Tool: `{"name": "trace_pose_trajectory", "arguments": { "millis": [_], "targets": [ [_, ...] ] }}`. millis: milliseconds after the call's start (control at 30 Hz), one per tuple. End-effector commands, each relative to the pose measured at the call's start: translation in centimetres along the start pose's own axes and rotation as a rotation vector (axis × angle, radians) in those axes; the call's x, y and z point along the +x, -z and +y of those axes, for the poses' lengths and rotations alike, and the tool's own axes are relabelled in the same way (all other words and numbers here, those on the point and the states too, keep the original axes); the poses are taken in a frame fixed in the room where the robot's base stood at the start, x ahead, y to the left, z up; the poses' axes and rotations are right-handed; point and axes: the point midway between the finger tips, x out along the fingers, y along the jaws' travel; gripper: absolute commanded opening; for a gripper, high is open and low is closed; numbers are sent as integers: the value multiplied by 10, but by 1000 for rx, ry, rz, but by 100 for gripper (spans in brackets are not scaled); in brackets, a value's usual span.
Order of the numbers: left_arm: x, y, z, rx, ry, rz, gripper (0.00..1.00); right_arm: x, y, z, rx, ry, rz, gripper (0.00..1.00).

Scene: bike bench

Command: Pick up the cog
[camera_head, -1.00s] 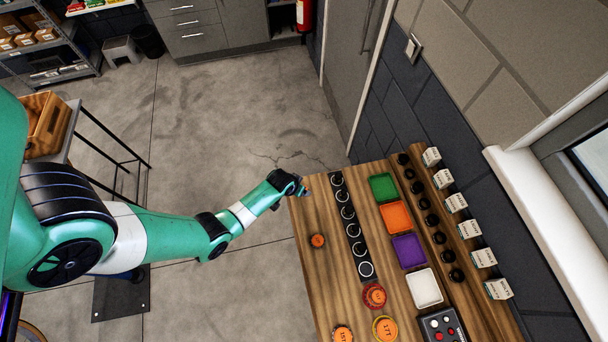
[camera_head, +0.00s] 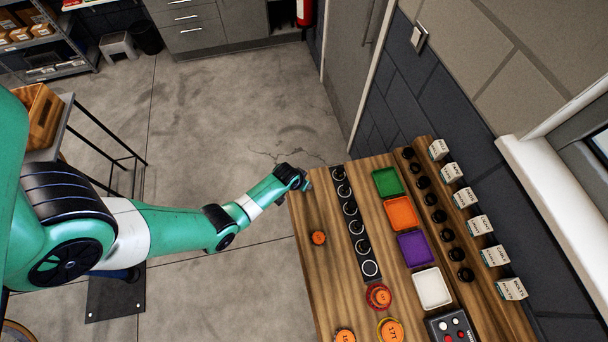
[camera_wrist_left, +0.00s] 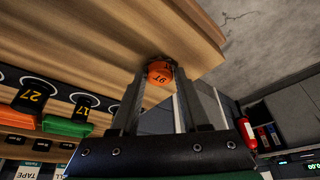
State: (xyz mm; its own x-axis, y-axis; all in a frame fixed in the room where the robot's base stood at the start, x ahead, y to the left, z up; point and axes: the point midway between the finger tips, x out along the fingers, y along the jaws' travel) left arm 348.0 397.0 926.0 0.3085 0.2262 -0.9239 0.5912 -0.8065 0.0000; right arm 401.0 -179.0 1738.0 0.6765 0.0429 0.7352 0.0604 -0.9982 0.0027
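Several orange cogs lie on the wooden bench. A small one (camera_head: 318,237) lies alone near the bench's left edge in the head view. Two larger ones (camera_head: 378,296) (camera_head: 391,330) and a partly cut-off one (camera_head: 345,336) lie nearer the bottom. My left gripper (camera_head: 305,182) is at the bench's far left corner, apart from the small cog. In the left wrist view its two fingers (camera_wrist_left: 158,92) are spread, with an orange cog marked 9T (camera_wrist_left: 159,72) showing between their tips, not gripped. My right gripper is out of view.
A black strip of round numbered spots (camera_head: 355,228) runs along the bench. Beside it are green (camera_head: 387,182), orange (camera_head: 401,213), purple (camera_head: 414,249) and white (camera_head: 432,288) trays. A button box (camera_head: 451,328) sits at the bottom. Black knobs and labels line the wall side.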

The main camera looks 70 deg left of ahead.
Motion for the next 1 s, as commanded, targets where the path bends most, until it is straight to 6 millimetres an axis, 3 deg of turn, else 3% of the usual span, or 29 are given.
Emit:
{"name": "trace_pose_trajectory", "arguments": {
  "millis": [33, 233, 667, 867, 1000],
  "targets": [
    [0, 0, 0, 0, 0, 0, 34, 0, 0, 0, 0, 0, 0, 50],
    [0, 0, 0, 0, 0, 0, 0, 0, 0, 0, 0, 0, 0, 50],
    [-9, 4, 1, 1, 0, 1, 0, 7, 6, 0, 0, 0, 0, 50],
    [-38, 17, 3, 5, -2, 1, 0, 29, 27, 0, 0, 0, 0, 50],
    [-69, 20, 8, 11, -5, -1, 0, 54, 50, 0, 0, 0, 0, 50]
  ]
}}
